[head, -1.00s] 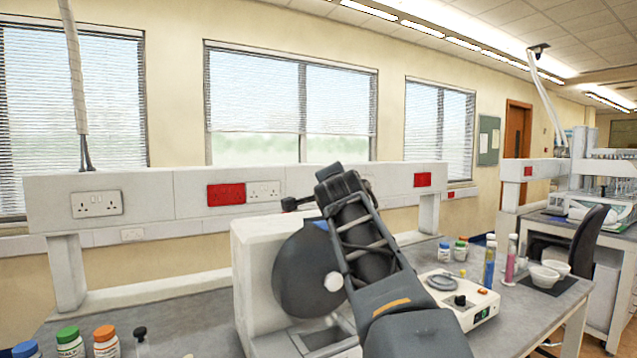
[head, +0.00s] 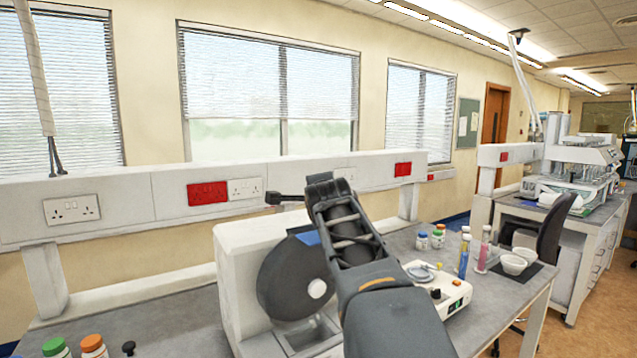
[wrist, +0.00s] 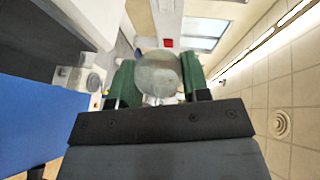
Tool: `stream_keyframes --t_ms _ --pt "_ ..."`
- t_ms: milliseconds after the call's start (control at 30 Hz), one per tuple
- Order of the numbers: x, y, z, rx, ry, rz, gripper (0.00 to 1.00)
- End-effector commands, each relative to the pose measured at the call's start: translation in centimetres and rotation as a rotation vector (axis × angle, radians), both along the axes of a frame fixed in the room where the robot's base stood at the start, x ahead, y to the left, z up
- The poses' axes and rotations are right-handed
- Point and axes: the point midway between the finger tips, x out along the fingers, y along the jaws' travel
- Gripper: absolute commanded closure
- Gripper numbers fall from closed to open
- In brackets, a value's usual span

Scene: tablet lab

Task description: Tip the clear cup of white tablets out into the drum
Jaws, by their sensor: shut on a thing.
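The drum (head: 290,285) is a dark grey disc with a pale hub on the front of a white machine, near the middle of the head view. My arm rises in front of its right side and hides part of it. In the wrist view my gripper (wrist: 158,76) has green fingers closed on the sides of the clear cup (wrist: 157,70). The cup looks round, translucent and greyish. I cannot tell its contents or exact tilt. In the head view the cup is not discernible, and my wrist is above and right of the drum.
A white control box (head: 447,292) stands right of the drum, with small bottles (head: 437,239), a blue tube (head: 464,257), a pink tube (head: 483,250) and white bowls (head: 514,264) beyond. Capped bottles (head: 93,346) stand at front left. A socket rail (head: 130,207) runs behind the machine.

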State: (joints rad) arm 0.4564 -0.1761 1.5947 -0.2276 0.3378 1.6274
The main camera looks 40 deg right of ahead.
Motion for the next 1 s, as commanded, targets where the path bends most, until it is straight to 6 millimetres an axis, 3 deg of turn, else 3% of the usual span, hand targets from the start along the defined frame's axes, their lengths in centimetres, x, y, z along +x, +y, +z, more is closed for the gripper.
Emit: stream_keyframes --t_ms 467,1000 --pt "-0.1 -0.7 0.7 0.266 -0.014 -0.004 0.73" --pt "-0.2 -2.0 1.0 0.995 -0.056 -0.004 0.73"
